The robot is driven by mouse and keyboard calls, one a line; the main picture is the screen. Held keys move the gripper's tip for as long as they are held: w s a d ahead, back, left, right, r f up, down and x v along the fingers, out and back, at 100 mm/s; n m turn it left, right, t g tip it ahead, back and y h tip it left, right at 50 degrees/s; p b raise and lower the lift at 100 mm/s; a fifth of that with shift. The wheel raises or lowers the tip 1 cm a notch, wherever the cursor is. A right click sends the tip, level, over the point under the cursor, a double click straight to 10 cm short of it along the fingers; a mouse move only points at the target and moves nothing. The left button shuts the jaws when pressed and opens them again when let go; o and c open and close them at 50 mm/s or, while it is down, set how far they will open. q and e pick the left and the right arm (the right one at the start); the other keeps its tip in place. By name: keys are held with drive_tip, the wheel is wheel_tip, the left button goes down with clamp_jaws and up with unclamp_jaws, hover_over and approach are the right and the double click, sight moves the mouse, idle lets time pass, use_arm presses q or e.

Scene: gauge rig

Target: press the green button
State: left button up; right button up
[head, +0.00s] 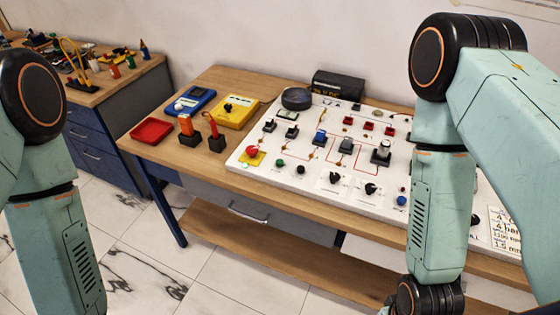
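The green button (279,162) is a small round dark green cap near the front left edge of the white control panel (310,185) on the wooden table. It sits between a red mushroom button (252,152) on a yellow plate and a small black button (300,169). Nothing covers it in the head view. Parts of my left and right arms show at the picture's left and right sides. Both run out of the frame at the bottom, so neither gripper is in view. My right arm hides part of the panel's right side.
Knobs, switches and a blue button (401,200) crowd the panel. Left of it on the table are a red tray (151,131), a yellow meter (234,111), a blue meter (190,101) and two upright probes or tools. A black case (338,86) stands behind.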

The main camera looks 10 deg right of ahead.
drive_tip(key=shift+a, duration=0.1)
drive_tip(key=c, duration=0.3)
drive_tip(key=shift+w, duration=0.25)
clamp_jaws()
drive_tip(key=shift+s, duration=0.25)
